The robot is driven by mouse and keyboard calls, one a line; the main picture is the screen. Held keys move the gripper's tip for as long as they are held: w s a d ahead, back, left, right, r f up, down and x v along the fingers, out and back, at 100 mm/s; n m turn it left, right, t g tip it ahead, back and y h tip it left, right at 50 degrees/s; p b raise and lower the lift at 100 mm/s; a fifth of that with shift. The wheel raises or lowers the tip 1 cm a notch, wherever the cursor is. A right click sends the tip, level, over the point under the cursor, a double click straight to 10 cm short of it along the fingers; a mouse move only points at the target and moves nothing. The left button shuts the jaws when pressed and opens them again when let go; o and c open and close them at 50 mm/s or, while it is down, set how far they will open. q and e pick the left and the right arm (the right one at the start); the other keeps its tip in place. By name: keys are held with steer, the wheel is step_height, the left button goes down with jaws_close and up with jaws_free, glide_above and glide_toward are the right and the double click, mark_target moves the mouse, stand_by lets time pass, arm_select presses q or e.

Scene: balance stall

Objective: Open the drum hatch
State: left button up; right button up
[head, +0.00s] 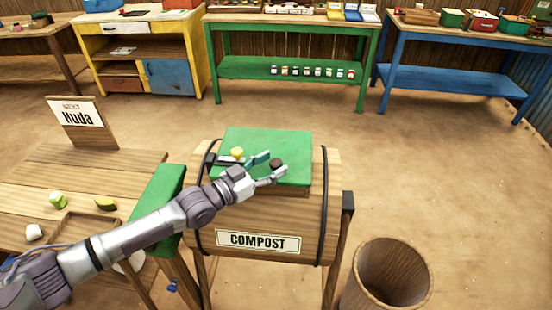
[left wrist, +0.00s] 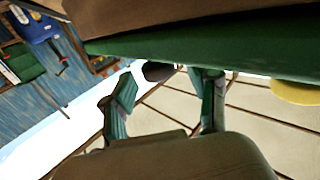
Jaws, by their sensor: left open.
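The wooden compost drum (head: 218,215) lies on its side on a stand, with a COMPOST label on its front. Its green hatch (head: 285,140) lies flat across the top in the head view; its green edge spans the upper left wrist view (left wrist: 190,45). A dark round knob (head: 276,163) is at the hatch's front, and a yellow round piece (head: 237,152) is to its left. My left gripper (head: 271,168) is open over the hatch's front part. In the left wrist view the dark knob (left wrist: 158,71) shows between the fingertips; contact cannot be told.
A wooden bin (head: 392,275) stands right of the drum. A wooden counter (head: 90,170) at left holds a sign (head: 77,120) and several small food scraps. A green panel (head: 157,205) stands between counter and drum. Tables line the back; the floor between is clear.

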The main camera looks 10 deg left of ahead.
arm_select(q)
steer(key=shift+x, duration=0.95)
steer(key=shift+c, duration=0.2)
jaws_close()
